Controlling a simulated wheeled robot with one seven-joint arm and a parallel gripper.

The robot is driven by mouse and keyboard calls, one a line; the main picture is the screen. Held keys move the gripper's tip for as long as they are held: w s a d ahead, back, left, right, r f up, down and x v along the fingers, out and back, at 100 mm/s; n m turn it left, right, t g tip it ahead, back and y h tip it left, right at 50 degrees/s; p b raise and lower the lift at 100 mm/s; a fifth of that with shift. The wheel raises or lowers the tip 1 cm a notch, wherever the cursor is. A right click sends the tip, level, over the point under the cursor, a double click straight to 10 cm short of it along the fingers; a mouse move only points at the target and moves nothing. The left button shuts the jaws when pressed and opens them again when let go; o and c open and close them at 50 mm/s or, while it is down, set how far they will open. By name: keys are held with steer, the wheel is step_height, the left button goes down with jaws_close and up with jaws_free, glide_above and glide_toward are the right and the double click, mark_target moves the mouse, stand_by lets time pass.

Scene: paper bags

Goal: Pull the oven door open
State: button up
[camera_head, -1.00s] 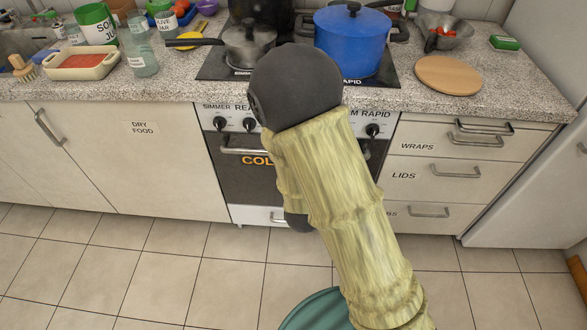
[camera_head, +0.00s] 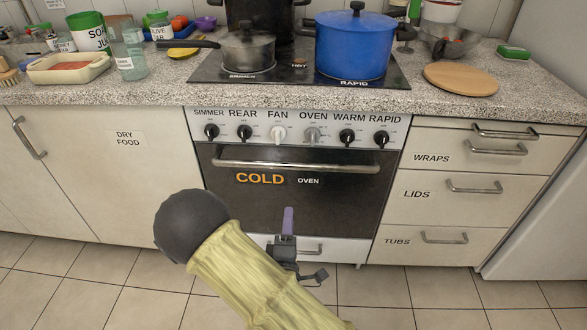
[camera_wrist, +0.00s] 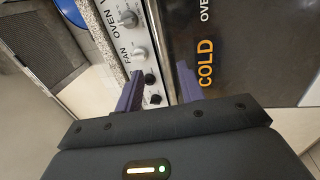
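The oven door (camera_head: 340,205) is closed, a dark panel lettered "COLD" and "OVEN". Its metal bar handle (camera_head: 300,167) runs level along the top of the door. The door also shows in the wrist view (camera_wrist: 250,65), turned on its side. My gripper (camera_head: 288,222) is in front of the lower door, below the handle in the picture; only one purple finger shows clearly there. In the wrist view my gripper (camera_wrist: 158,88) has its two purple fingers apart, with a gap between them. I see no grip on the handle.
A knob panel (camera_head: 295,131) is above the door and a white drawer (camera_head: 345,250) below it. Cupboards (camera_head: 80,180) stand left, drawers (camera_head: 455,185) right. A blue pot (camera_head: 352,50) and a grey pan (camera_head: 247,52) are on the hob. The tiled floor in front looks clear.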

mark_target(293, 169)
steer(key=shift+w, duration=0.1)
steer(key=w+r, duration=0.1)
steer(key=w, duration=0.4)
steer(key=w+r+b, duration=0.1)
steer(key=w, duration=0.5)
steer(key=w+r+b, duration=0.1)
steer(key=w, duration=0.5)
steer(key=shift+d+r, duration=0.2)
steer(key=shift+d, duration=0.1)
jaws_close()
